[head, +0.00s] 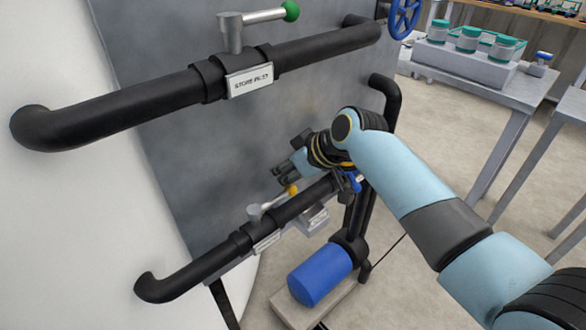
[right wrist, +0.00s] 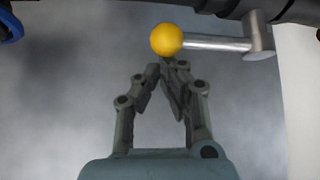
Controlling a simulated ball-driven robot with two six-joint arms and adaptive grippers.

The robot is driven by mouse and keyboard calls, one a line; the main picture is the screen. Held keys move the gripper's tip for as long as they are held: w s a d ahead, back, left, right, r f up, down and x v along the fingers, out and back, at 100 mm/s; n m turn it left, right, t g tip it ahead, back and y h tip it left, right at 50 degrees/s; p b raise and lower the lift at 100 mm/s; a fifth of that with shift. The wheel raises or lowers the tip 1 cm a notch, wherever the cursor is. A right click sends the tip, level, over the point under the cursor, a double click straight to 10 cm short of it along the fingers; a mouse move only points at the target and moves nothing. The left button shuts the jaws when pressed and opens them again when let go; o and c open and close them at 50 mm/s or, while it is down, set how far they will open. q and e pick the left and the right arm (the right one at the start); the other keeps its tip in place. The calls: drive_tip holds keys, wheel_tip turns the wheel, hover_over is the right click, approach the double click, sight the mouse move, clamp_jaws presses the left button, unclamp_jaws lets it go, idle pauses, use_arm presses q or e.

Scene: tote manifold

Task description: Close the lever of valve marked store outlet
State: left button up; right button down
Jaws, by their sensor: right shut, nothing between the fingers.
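The lower black pipe carries a valve with a grey lever (head: 272,201) ending in a yellow ball (head: 291,190). The lever lies roughly along the pipe. Its label (head: 266,243) is too small to read. In the right wrist view, the yellow ball (right wrist: 166,39) and lever (right wrist: 217,44) are at the top. My right gripper (head: 281,170) is shut and empty, just beside the yellow ball; its fingertips (right wrist: 162,68) appear just below the ball in the right wrist view. I cannot tell whether they touch it. My left gripper is not in view.
An upper pipe (head: 130,112) has a valve labelled apparently "STORE INLET" (head: 249,80), with a green-ball lever (head: 290,11). A blue handwheel (head: 403,18) is at the top. A blue motor (head: 319,275) sits below. A table (head: 480,90) with jars stands at right.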

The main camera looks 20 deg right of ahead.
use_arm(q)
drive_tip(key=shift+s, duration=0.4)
